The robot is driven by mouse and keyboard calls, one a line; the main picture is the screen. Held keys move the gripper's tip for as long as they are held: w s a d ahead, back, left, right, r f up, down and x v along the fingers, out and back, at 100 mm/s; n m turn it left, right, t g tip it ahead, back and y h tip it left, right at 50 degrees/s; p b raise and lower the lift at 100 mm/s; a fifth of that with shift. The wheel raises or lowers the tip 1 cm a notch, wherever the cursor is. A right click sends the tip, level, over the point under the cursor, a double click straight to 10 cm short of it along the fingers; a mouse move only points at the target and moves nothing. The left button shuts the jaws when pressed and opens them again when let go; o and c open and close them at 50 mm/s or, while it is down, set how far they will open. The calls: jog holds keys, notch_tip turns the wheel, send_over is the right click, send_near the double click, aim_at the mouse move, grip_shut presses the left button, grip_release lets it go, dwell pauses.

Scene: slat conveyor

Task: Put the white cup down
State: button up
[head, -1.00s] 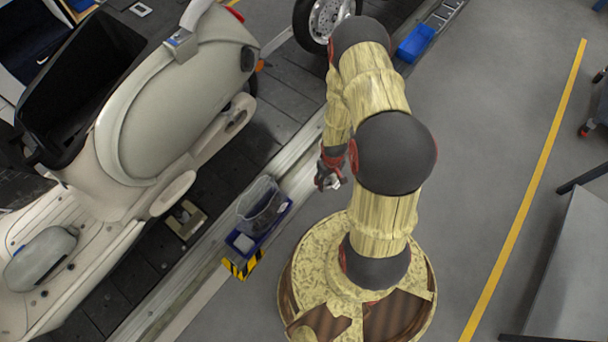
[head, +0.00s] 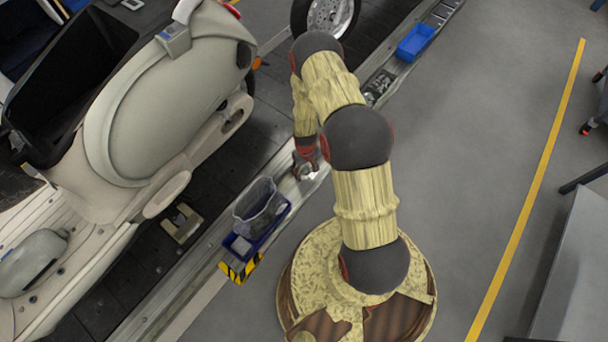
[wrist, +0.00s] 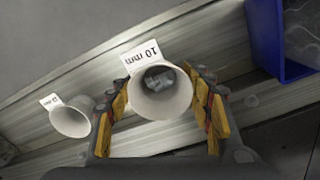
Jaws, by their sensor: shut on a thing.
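A white cup (wrist: 165,108) with a "10 mm" tag sits between the fingers of my gripper (wrist: 161,82) in the wrist view. The fingers touch it from both sides. Small grey pieces show inside the cup. In the head view my gripper (head: 306,168) is at the pale metal rail beside the conveyor, with a small white patch of the cup at its tip. I cannot tell whether the cup's base touches the rail; its underside is hidden.
A second white tagged cup (wrist: 70,120) is to the left on the metal rail (wrist: 60,85). A blue tray (head: 240,246) with a clear bin (head: 258,207) is nearby. A cream scooter (head: 165,110) stands on the dark slats; another blue bin (head: 415,42) is farther up.

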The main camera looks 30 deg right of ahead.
jog(key=shift+w+a+f+b, duration=0.15)
jog(key=shift+f+b, duration=0.35)
jog(key=shift+f, duration=0.45)
jog(key=shift+w+d+f+b, duration=0.15)
jog(key=shift+f+b, duration=0.35)
jog(key=shift+f, duration=0.45)
jog(key=shift+a, duration=0.1)
jog(key=shift+f, duration=0.15)
jog(key=o, duration=1.3)
